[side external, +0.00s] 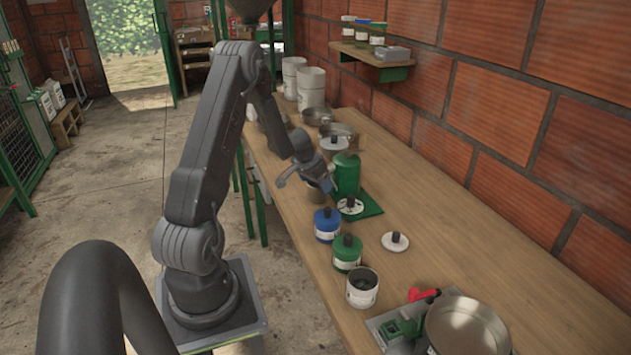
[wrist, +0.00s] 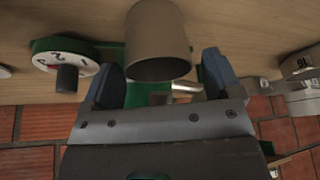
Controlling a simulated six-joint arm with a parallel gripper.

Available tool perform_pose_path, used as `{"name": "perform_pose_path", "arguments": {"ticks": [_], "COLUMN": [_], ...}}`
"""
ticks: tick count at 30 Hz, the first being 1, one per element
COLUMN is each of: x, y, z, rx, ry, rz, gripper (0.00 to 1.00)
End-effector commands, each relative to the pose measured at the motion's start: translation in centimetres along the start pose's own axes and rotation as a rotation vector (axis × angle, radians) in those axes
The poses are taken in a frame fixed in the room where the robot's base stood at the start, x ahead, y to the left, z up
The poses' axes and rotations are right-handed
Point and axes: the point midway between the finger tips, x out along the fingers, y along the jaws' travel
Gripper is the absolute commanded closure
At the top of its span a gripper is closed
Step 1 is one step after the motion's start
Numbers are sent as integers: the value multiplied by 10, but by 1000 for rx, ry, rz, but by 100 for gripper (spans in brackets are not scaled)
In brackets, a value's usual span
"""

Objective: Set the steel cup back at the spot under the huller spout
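The steel cup (side external: 316,196) is grey-brown and stands on the bench beside the green huller (side external: 346,174), partly hidden by my gripper in the side view. In the wrist view the cup (wrist: 158,38) shows its dark mouth, between and just beyond my fingertips. My gripper (side external: 312,182) is tilted down over the cup. In the wrist view its two blue-grey fingers (wrist: 163,72) are apart, one on each side of the cup, with a small gap at the right finger. The huller's spout is not clear to see.
A white numbered dial with a black knob (side external: 350,207) lies by the green base (side external: 368,204). Blue (side external: 327,226) and green (side external: 347,253) canisters, a white pot (side external: 362,288) and a scale pan (side external: 468,328) stand nearer the camera. Metal pans (side external: 338,130) sit behind. The brick wall is right.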

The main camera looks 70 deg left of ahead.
Motion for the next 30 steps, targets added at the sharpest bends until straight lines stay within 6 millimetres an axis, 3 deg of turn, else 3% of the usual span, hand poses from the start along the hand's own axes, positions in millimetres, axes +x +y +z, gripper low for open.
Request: {"name": "perform_pose_path", "arguments": {"ticks": [4,14,19,30], "x": [0,-7,-33,-113], "y": [0,0,-1,0], "z": [0,-1,-1,0], "rx": [0,2,1,0], "ry": [0,3,4,3], "rz": [0,0,-3,-3], "gripper": [3,3,3,3]}}
